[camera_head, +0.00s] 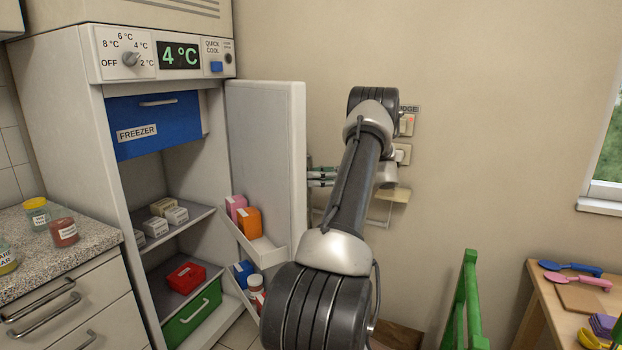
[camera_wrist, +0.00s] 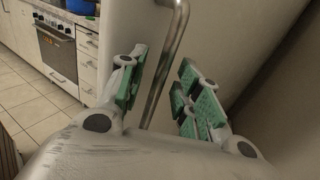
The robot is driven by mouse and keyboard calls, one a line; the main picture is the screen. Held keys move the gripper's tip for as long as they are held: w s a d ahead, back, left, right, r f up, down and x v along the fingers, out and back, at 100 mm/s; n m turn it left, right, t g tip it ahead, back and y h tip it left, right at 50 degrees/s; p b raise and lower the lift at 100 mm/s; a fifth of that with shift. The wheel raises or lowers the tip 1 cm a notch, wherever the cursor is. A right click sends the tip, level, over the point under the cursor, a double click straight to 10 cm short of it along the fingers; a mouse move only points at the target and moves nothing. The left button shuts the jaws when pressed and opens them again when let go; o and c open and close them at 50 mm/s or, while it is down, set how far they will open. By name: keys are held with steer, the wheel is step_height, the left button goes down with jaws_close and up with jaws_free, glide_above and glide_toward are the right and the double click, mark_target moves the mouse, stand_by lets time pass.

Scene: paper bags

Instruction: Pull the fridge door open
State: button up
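The fridge (camera_head: 60,150) stands at the left in the head view. Its door (camera_head: 285,130) is swung wide open to the right, so the shelves and door racks show. My gripper (camera_head: 321,177) is beyond the door's free edge, partly hidden by it. In the wrist view the metal bar handle (camera_wrist: 169,55) runs between the green-padded fingers of my gripper (camera_wrist: 160,82). The fingers are spread, with visible gaps on both sides of the handle. I cannot tell whether any finger part touches the bar.
A blue freezer drawer (camera_head: 155,118) and small boxes are inside the fridge. A counter with jars (camera_head: 63,232) is at the left. Wall switches (camera_head: 403,153) are behind my arm. A green chair (camera_head: 467,300) and wooden table (camera_head: 540,305) stand at the right.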

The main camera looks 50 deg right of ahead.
steer(key=v, duration=1)
steer(key=shift+s+d, duration=0.15)
steer(key=shift+s, duration=0.05)
